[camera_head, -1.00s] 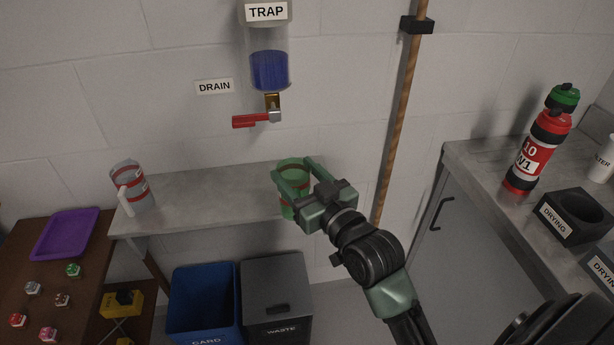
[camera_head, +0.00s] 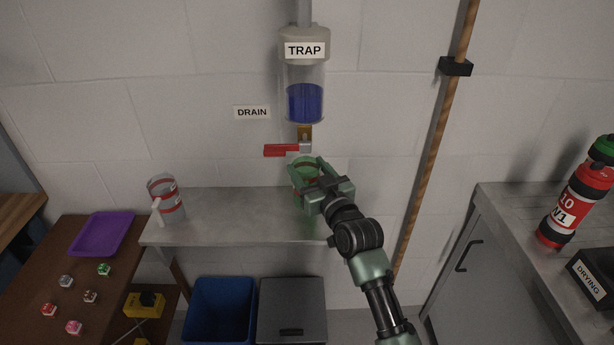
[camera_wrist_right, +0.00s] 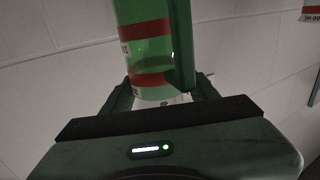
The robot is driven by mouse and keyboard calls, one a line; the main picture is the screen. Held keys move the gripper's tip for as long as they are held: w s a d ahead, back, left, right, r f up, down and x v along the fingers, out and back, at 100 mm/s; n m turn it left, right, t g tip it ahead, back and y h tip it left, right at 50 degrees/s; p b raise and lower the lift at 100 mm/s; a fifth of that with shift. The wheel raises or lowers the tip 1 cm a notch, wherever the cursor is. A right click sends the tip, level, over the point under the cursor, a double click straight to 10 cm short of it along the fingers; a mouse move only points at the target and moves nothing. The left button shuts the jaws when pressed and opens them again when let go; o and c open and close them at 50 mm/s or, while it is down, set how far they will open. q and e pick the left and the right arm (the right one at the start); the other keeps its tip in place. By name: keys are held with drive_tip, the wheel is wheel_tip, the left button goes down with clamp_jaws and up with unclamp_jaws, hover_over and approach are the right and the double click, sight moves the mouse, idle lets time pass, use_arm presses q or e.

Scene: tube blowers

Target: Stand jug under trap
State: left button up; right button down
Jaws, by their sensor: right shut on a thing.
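The trap (camera_head: 305,88) is a clear wall-mounted vessel holding blue liquid, with a brass outlet and a red valve handle (camera_head: 285,151) below it. My right gripper (camera_head: 312,186) is shut on a green-tinted jug (camera_head: 303,167) with red bands, just beneath the outlet and over the right part of the shelf. The right wrist view shows this jug (camera_wrist_right: 147,45) between the fingers. Its base is hidden by the gripper in the head view, so I cannot tell whether it touches the shelf. A clear jug with red bands (camera_head: 166,199) stands at the shelf's left end. My left gripper is out of view.
The grey shelf (camera_head: 235,212) is bare between the two jugs. A wooden pole (camera_head: 437,140) runs down the wall at right. Below are a blue bin (camera_head: 220,312) and a grey waste bin (camera_head: 291,308). A red bottle (camera_head: 574,205) stands on the right bench.

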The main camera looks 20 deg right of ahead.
drive_tip(key=shift+w, duration=0.5)
drive_tip(key=shift+f, duration=0.2)
wheel_tip(320, 180, down, 3)
drive_tip(key=shift+r, duration=0.1)
drive_tip(key=shift+f, duration=0.25)
drive_tip(key=shift+c, duration=2.1)
unclamp_jaws()
